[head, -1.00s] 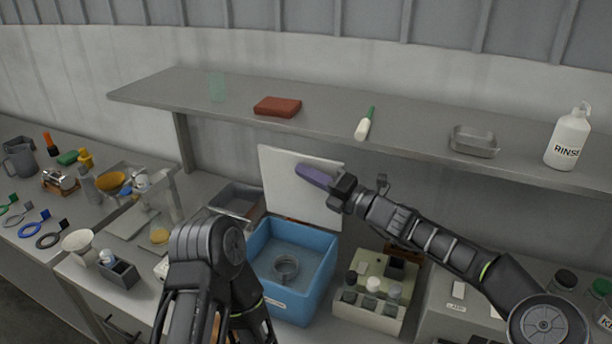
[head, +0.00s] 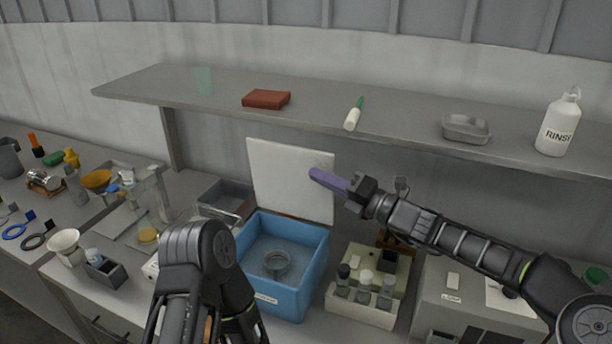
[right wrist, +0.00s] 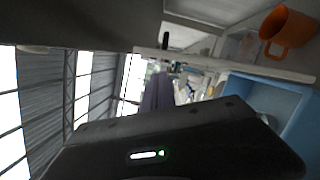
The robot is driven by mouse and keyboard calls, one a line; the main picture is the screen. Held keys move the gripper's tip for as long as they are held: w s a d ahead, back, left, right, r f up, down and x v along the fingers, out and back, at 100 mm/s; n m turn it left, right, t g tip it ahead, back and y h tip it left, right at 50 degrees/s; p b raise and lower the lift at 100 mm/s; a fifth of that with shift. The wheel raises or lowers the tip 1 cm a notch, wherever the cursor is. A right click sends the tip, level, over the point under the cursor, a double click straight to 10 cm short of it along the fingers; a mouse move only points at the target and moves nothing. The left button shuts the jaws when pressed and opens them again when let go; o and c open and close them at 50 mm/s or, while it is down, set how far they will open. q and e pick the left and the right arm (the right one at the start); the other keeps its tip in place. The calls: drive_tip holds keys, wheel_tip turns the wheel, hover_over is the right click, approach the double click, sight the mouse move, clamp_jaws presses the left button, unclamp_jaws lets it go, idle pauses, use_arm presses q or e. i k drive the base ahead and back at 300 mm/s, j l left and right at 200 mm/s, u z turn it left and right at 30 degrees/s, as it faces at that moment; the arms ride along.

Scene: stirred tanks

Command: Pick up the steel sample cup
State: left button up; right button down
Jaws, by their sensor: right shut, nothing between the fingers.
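A round grey metal cup (head: 277,262) stands inside the open blue box (head: 313,270); it looks like the steel sample cup, seen from above. My right gripper (head: 316,174) is shut and empty, its purple fingers pointing left. In the picture it lies above and right of the cup, in front of the right edge of the box's raised white lid (head: 285,175). The shut purple fingers also show in the right wrist view (right wrist: 158,92), with part of the blue box (right wrist: 295,115) at right. My left arm bends in the foreground; its gripper is not visible.
A rack of bottles (head: 350,312) stands right of the blue box, and a grey machine (head: 455,300) farther right. A shelf (head: 310,114) runs above, holding a white rinse bottle (head: 558,130). A metal tray (head: 225,198) lies behind left. An orange mug (right wrist: 284,30) shows in the wrist view.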

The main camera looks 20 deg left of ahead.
sight(273, 254)
drive_tip(key=k, duration=1)
